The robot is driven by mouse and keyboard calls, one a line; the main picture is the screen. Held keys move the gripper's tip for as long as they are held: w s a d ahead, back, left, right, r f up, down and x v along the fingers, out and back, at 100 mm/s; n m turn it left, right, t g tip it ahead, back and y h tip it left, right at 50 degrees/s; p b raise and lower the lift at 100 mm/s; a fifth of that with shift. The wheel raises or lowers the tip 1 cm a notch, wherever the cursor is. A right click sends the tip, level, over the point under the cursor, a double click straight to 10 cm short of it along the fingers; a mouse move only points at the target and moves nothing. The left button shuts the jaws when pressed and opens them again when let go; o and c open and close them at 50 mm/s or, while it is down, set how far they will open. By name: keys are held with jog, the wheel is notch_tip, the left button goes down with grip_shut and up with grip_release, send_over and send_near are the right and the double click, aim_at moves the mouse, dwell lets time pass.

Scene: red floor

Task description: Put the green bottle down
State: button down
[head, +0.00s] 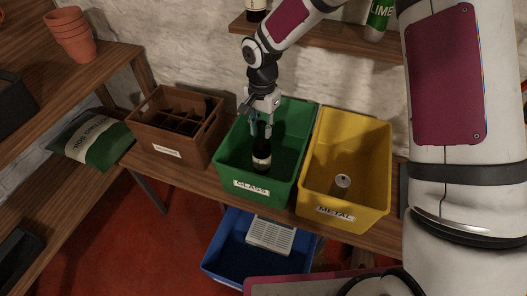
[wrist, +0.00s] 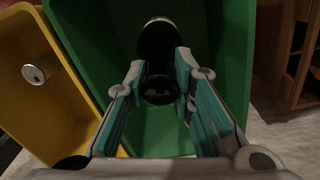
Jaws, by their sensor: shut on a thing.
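The green bottle (head: 262,153) looks very dark, with a pale label. It is upright or nearly so inside the green bin (head: 240,187) marked GLASS. My gripper (head: 261,131) reaches down into the bin from above and is shut on the upper part of the bottle. In the wrist view the teal finger pads of my gripper (wrist: 159,72) stand on both sides of the dark bottle (wrist: 157,42). I cannot tell whether the bottle's base touches the bin floor.
A yellow METAL bin (head: 374,190) with a can (head: 343,181) stands to the right. A brown wooden crate with dividers (head: 152,137) stands to the left. A blue bin (head: 220,263) holding a pale slatted item (head: 270,235) is below. A shelf (head: 340,46) runs above.

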aim_at(263, 143)
jog(key=shift+f+b, duration=0.35)
jog(key=shift+f, duration=2.95)
jog(key=c, duration=1.4)
grip_release()
jog(key=shift+o, duration=0.2)
